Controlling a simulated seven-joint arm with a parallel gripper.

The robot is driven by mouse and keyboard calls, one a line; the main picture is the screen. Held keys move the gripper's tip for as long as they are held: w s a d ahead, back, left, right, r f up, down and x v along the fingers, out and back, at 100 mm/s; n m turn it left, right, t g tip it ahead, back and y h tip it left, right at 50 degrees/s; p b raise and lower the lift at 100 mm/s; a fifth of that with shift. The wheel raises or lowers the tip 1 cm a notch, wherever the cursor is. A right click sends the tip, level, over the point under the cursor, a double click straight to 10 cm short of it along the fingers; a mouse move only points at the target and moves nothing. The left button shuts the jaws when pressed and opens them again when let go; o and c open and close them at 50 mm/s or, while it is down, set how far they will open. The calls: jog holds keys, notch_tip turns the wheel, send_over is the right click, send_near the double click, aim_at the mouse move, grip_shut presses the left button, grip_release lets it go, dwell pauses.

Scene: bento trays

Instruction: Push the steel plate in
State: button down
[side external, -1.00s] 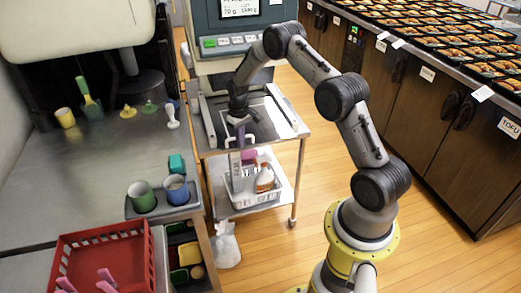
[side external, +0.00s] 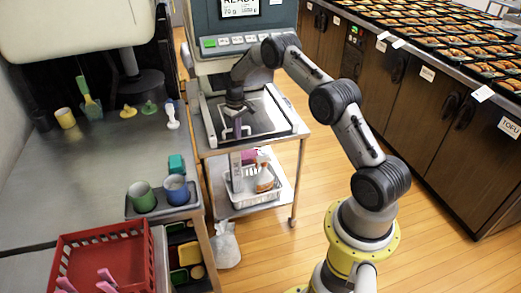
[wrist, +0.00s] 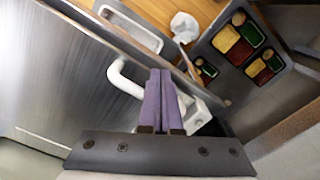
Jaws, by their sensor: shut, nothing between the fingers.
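The steel plate (wrist: 62,85) fills the left of the wrist view as a brushed flat sheet with a white curved handle (wrist: 118,78) at its edge. In the side external view a grey tray-like surface (side external: 268,110) with raised rims lies on top of the cart in front of the machine. My gripper (side external: 236,133) is over the front edge of that surface. In the wrist view its purple fingers (wrist: 160,75) are together, empty, and overlap the handle's right end. I cannot tell whether they touch it.
The machine (side external: 235,45) with a screen and green button stands behind the cart. A white basket (side external: 248,188) with bottles sits on the lower shelf. The left counter holds a red crate (side external: 105,232) and cups (side external: 142,196). Floor right of the cart is clear.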

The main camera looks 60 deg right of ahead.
dwell(0.4)
jog(key=shift+s+a, duration=2.45)
jog(key=shift+s, duration=0.05)
notch_tip(320, 180, up, 7)
jog(key=shift+a, duration=0.1)
